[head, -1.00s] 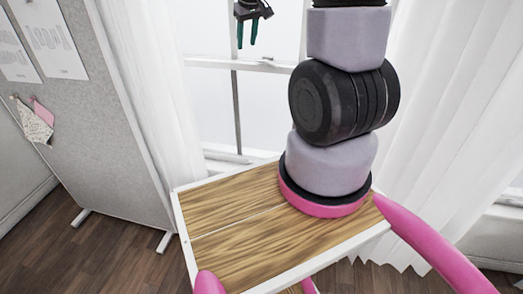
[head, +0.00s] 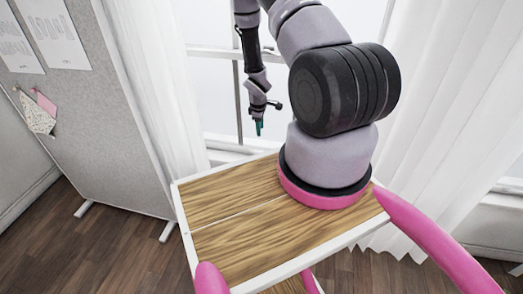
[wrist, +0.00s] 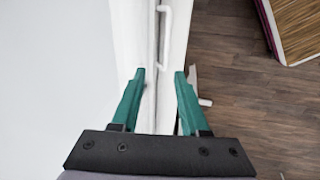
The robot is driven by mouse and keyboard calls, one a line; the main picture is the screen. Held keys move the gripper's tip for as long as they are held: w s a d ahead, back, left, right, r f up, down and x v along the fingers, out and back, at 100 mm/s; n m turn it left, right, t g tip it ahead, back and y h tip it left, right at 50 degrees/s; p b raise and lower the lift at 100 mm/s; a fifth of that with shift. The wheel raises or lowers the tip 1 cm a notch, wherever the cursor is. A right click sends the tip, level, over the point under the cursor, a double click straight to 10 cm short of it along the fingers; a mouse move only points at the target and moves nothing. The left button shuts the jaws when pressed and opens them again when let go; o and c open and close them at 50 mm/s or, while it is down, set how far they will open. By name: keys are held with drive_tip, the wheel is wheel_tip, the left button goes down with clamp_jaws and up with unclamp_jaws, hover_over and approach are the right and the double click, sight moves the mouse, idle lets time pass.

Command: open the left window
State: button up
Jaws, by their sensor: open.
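The window (head: 213,95) stands behind my base in the head view, with pale panes, white rails and a dark vertical line between its panes. My gripper (head: 259,130) hangs in front of it, low and near the sill, fingers pointing down. In the wrist view my gripper (wrist: 160,74) is open, its two green fingers apart with nothing gripped between them. A white window frame edge (wrist: 145,40) runs between and beyond the fingertips. A thin white handle (wrist: 166,35) is on this edge, beyond the tips. I cannot tell which window the handle belongs to.
A small white lever (wrist: 205,102) shows right of the right finger. My arm stands over a wooden top (head: 235,205). White curtains (head: 150,80) hang on both sides. A grey pinboard (head: 100,110) stands at the left. The floor (wrist: 240,100) is clear below.

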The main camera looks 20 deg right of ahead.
wheel_tip(320, 180, down, 4)
drive_tip(key=s, duration=0.1)
approach(262, 149)
drive_tip(key=shift+n, duration=0.3)
drive_tip(key=s+f, duration=0.2)
drive_tip(key=f, duration=0.1)
drive_tip(key=s+a+f, duration=0.1)
drive_tip(key=f, duration=0.1)
drive_tip(key=shift+s, duration=0.1)
drive_tip(key=shift+c, duration=0.3)
clamp_jaws()
idle(0.7)
